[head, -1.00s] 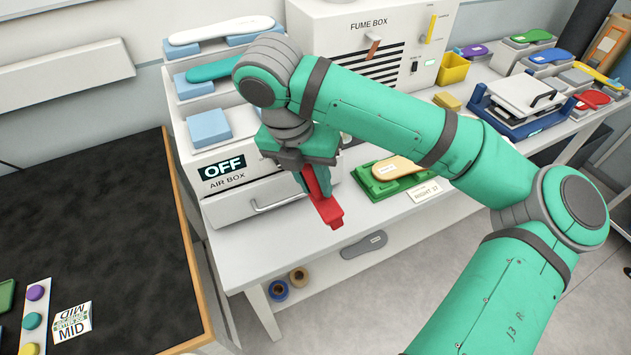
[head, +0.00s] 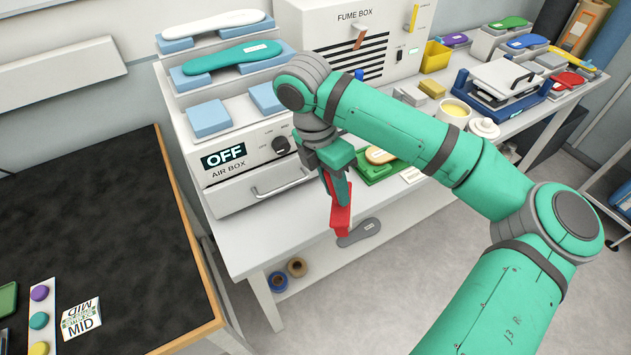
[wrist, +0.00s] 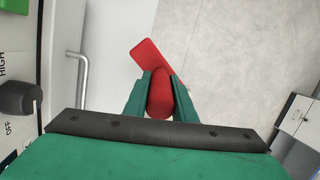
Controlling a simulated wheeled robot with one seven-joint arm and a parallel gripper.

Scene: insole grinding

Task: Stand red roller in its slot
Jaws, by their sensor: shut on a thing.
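The red roller (head: 340,217) is in my gripper (head: 335,185), hanging below the fingers near the front edge of the white bench in the head view. In the wrist view the gripper (wrist: 160,92) has its two green fingers closed on either side of the red roller (wrist: 160,88). No slot for the roller can be made out in either view.
The air box (head: 236,150) with its drawer handle stands left of the gripper. A green tray (head: 372,172) with an insole lies behind the arm. A black-topped table (head: 90,215) is at left. Tape rolls (head: 297,267) and a grey insole (head: 358,232) are on the lower shelf.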

